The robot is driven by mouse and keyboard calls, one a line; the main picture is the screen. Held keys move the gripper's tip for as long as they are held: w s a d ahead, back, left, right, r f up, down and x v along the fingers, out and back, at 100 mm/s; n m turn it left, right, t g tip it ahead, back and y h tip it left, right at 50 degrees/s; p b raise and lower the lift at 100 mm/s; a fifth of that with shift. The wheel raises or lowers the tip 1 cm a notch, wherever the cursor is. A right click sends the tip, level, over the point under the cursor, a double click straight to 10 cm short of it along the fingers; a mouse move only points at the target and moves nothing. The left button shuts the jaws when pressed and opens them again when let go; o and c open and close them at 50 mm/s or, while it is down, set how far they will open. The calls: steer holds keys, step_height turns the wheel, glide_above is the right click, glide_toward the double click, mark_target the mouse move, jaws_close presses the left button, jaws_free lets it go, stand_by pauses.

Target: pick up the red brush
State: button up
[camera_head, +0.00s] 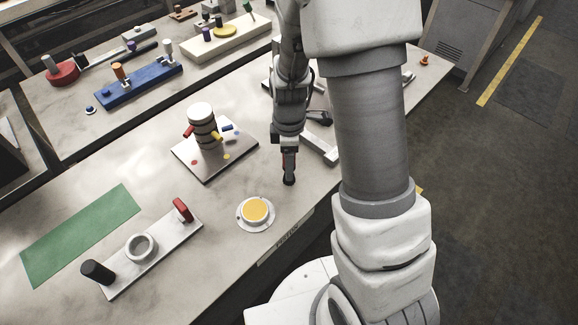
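I cannot clearly make out a red brush. A small red upright piece (182,210) stands at the right end of a pale fixture plate (165,250), left of my gripper; I cannot tell if it is a brush. My gripper (289,180) points down over the near bench, right of the pegged fixture and above the yellow-topped round dish. A narrow red patch shows between its dark parts; I cannot tell whether it belongs to the gripper or to something held. The finger opening is not visible from here.
The near bench (220,180) holds a yellow-topped dish (255,210), a plate with a pegged cylinder (203,125), a green mat (80,235) and a pale bracket (322,148) behind my arm. A far bench carries blue (140,84) and cream fixtures (225,40). My arm hides the right side.

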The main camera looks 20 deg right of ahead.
jaws_close()
steer(key=shift+r, duration=0.15)
steer(key=shift+r, duration=0.55)
step_height(320, 180, up, 2)
steer(key=shift+w+r, duration=0.1)
steer(key=shift+r, duration=0.15)
steer(key=s+d+r, duration=0.6)
steer(key=d+r, duration=0.1)
steer(key=d, duration=0.3)
